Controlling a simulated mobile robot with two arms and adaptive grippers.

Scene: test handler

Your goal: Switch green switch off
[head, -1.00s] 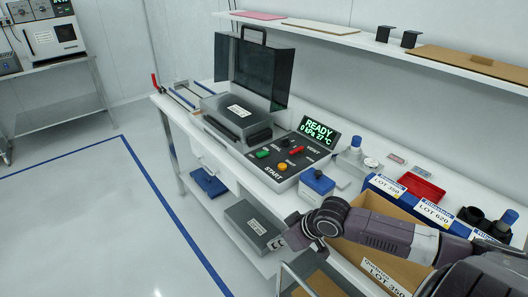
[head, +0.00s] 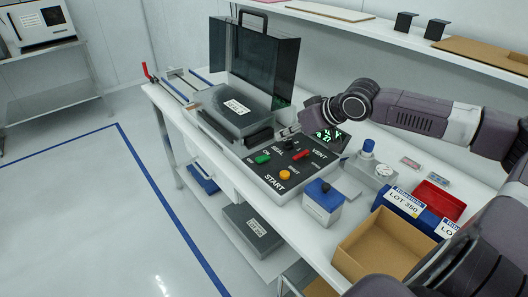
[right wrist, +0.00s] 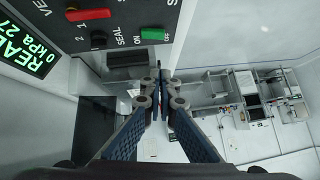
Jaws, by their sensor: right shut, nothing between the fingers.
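The green switch (head: 262,159) sits on the dark control panel (head: 272,178), by the ON and OFF labels. It also shows in the right wrist view (right wrist: 154,35); I cannot tell for sure which way it is set. My right gripper (head: 287,131) is shut and empty, above the back of the panel near the SEAL knob, apart from the green switch. In the right wrist view its closed fingertips (right wrist: 162,76) point below the switch in the picture. My left gripper is not in view.
The panel also has a red switch (head: 300,154), a black knob (head: 290,144) and an orange START button (head: 285,174). The display (head: 328,136) is partly hidden by my right arm. A blue-topped container (head: 322,203) stands beside the panel. The grey chamber (head: 236,111) has its dark lid raised.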

